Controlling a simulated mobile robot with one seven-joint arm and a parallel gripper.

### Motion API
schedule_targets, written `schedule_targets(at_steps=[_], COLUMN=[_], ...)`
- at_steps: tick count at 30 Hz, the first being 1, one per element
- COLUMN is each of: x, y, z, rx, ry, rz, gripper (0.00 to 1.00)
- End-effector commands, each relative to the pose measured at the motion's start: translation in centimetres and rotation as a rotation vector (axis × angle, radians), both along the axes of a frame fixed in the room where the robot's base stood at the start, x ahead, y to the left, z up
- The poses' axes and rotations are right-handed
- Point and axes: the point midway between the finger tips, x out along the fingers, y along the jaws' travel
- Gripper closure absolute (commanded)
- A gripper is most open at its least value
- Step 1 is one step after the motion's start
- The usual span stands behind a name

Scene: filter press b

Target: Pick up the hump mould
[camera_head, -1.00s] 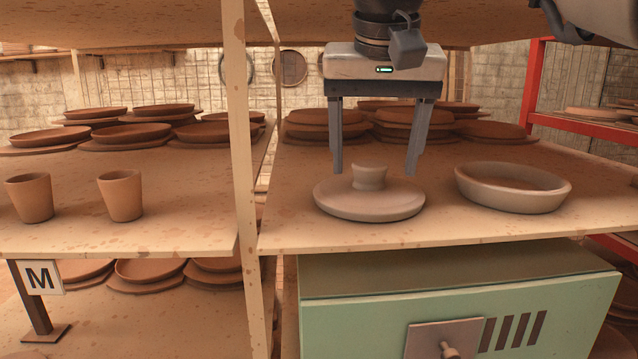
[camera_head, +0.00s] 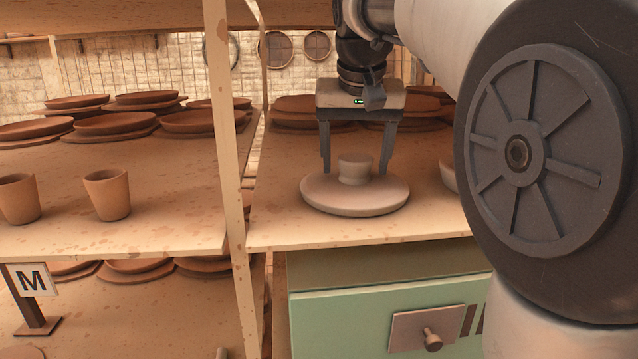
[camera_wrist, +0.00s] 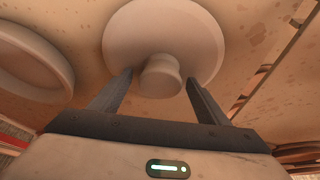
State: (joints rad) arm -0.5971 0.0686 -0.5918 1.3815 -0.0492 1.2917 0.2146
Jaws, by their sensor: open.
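The hump mould (camera_head: 330,194) is a pale grey clay disc with a short knob on top. It sits flat on the right-hand shelf board near its front edge. My gripper (camera_head: 356,172) is open, pointing down, with its two fingers either side of the knob and a little behind it in the head view. In the wrist view the mould (camera_wrist: 195,35) lies just beyond my gripper (camera_wrist: 158,88), and its knob shows between the open fingers. I cannot tell whether a finger touches the knob.
A shallow oval dish (camera_wrist: 30,60) stands beside the mould; my arm mostly hides it in the head view. Stacked brown plates (camera_head: 295,108) stand behind. A shelf post (camera_head: 226,130) is close on the left, with two cups (camera_head: 107,194) beyond it.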

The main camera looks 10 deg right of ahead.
Motion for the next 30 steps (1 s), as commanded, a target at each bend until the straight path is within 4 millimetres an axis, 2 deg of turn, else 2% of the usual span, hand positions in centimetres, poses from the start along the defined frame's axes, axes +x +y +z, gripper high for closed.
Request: schedule_targets(at_steps=[7, 19, 30], x=[0.07, 0.05, 0.10], y=[0.02, 0.01, -0.02], z=[-0.12, -0.10, 0.20], rx=[0.000, 0.000, 0.000], ry=[-0.001, -0.001, -0.005], rz=[0.000, 0.000, 0.000], gripper=[0.32, 1.00, 1.00])
